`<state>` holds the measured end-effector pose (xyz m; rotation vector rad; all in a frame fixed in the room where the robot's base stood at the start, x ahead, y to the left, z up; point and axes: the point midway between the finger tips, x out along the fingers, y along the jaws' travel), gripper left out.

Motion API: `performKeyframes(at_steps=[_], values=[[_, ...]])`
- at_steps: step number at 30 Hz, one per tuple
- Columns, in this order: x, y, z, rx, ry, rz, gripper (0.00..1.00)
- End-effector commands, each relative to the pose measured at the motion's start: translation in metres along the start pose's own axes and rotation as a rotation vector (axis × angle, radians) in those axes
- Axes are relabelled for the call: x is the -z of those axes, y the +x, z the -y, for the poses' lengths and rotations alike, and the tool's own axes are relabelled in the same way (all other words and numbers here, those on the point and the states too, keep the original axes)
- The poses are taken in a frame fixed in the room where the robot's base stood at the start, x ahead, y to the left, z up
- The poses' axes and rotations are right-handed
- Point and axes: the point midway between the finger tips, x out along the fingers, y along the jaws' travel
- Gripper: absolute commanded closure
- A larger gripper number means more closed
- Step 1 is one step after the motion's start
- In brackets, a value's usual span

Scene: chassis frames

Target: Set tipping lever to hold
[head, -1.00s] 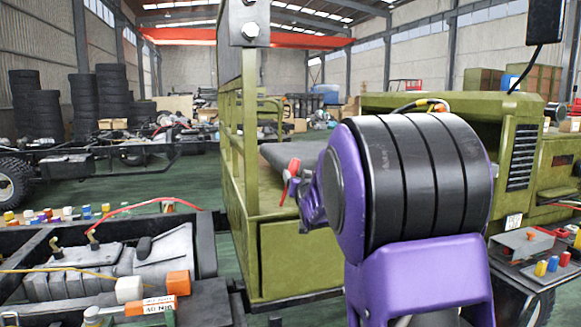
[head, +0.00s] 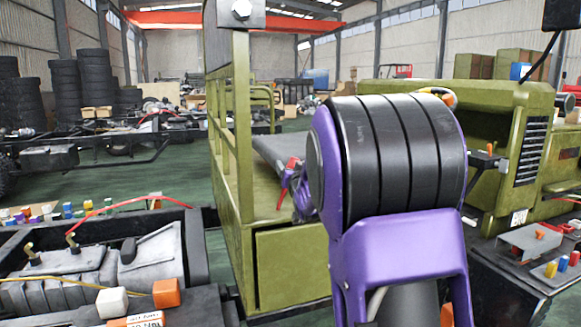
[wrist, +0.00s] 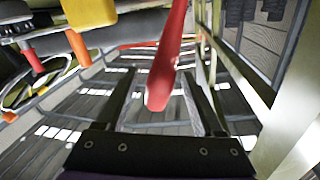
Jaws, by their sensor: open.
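In the wrist view a red lever handle (wrist: 168,55) reaches down from the top edge. Its rounded end hangs in the space between the two dark fingers of my gripper (wrist: 158,74), which is open. I cannot tell whether either finger touches it. In the head view a small red piece (head: 292,163) shows just left of my purple and black arm, above the green truck's bed; it looks like the same handle. My arm hides most of the gripper there. The lever's base and any position marks are hidden.
The green truck (head: 285,268) stands close in front, with an upright rail frame on its left. A chassis with an engine (head: 130,255) is at lower left, with white and orange knobs. A dark bench with coloured pieces is at right.

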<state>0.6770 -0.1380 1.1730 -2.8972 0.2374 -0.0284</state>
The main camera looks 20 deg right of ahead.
Motion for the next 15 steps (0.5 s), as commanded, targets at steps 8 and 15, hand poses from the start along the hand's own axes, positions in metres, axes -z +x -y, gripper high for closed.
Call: performKeyframes(at_steps=[8,15], values=[[-0.0002,0.0001,-0.0001,0.0,0.0,0.0,0.61],[-0.0001,0.0001,-0.0001,0.0,0.0,0.0,1.0]])
